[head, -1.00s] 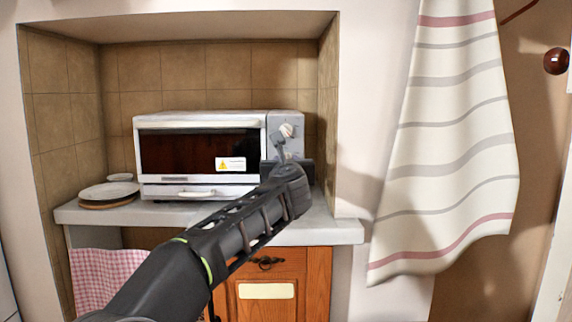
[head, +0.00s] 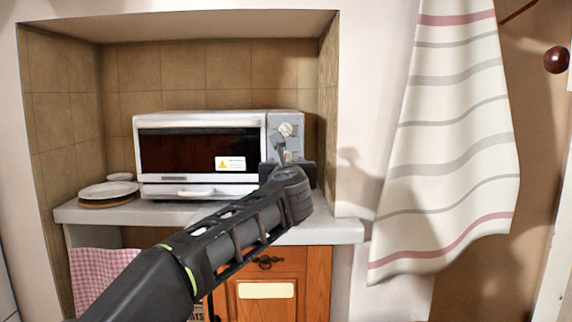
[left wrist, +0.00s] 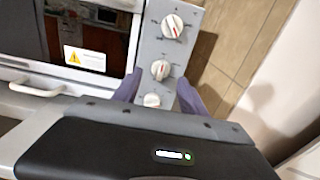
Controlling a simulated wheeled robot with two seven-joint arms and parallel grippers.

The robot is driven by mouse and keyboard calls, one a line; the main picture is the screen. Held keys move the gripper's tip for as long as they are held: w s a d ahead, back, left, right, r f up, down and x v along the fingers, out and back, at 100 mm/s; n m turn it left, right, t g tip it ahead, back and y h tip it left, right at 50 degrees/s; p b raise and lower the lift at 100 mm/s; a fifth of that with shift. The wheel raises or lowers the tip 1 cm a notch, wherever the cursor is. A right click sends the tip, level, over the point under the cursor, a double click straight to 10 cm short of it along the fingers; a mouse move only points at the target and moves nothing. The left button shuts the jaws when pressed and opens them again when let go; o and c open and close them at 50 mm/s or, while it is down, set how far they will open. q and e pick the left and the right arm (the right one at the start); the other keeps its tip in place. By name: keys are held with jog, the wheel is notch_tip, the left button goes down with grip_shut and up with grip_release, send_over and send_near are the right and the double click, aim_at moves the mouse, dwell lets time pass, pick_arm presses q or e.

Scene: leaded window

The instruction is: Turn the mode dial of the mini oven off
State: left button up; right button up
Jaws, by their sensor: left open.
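The mini oven (head: 200,120) is a white box with a dark glass door and a grey control panel on its right side. In the left wrist view the panel (left wrist: 150,40) has three white dials in a column: a top dial (left wrist: 172,26), a middle dial (left wrist: 160,69) and a bottom dial (left wrist: 152,100). I cannot read which one is the mode dial. My left gripper (left wrist: 158,92) is open, its fingers on either side of the panel around the lower dials, with no visible grip. In the head view my left gripper (head: 278,150) is in front of the panel, partly hiding it.
The oven stands on a pale counter (head: 340,230) in a tiled alcove. Stacked plates (head: 108,192) sit to its left. A striped towel (head: 450,140) hangs on the right. Wooden cabinet doors (head: 280,290) are below.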

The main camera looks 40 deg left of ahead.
pick_arm(q)
jog(key=v, duration=0.5)
dwell(0.5)
